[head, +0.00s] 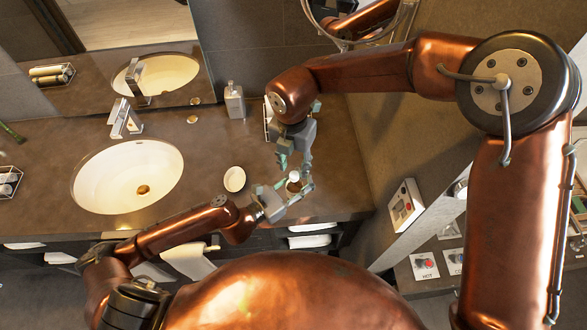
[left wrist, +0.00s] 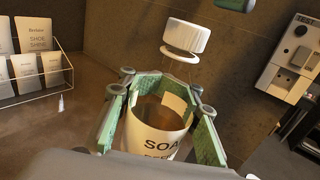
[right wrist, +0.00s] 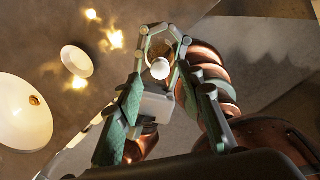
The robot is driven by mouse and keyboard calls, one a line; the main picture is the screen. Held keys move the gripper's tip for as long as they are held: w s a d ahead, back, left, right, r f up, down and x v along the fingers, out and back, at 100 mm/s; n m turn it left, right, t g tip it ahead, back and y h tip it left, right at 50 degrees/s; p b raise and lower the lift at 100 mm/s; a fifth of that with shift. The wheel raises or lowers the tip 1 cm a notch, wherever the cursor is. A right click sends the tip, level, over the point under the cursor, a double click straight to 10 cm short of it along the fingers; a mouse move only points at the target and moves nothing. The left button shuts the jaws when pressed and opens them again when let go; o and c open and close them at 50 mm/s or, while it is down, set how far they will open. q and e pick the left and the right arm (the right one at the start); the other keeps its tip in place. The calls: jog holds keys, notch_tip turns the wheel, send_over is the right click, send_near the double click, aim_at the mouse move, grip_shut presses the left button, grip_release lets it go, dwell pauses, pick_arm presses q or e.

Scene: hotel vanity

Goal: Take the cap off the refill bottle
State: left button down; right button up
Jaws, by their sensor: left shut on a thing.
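The refill bottle (left wrist: 158,138), with a white label reading "SOA…", is held upright in my left gripper (left wrist: 160,90). The head view shows my left gripper (head: 294,187) over the counter's front right part. The white cap (left wrist: 185,38) shows above the label with a thin ring under it. The stretch between looks see-through, so I cannot tell whether the cap sits on the neck. My right gripper (head: 294,164) comes down from above. In the right wrist view my right gripper (right wrist: 162,100) has its fingers apart, and the cap (right wrist: 160,69) shows beyond them, between their lines.
A round white dish (head: 234,179) lies left of the grippers, with the sink (head: 128,177) further left. A grey dispenser (head: 235,101) stands at the back. A card rack (left wrist: 35,70) stands by the wall. A switch panel (head: 405,205) is at the right. Counter between sink and dish is clear.

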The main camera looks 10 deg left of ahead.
jog(key=shift+r, duration=0.9)
jog(key=shift+c, duration=0.4)
notch_tip(320, 180, up, 3)
jog(key=m, duration=0.2)
jog(key=shift+f+m, duration=0.2)
jog(key=shift+m, duration=0.1)
jog(key=shift+s+r+m, duration=0.1)
jog(key=shift+r+m, duration=0.15)
jog(key=shift+m, duration=0.05)
send_over(295, 187)
jog(key=w, duration=0.2)
jog(key=shift+s+a+f, duration=0.15)
jog(key=shift+a+f, duration=0.05)
jog(key=shift+f, duration=1.75)
jog(key=shift+s+a+f, duration=0.1)
jog(key=shift+a+f, duration=0.05)
jog(key=shift+f, duration=1.8)
grip_shut()
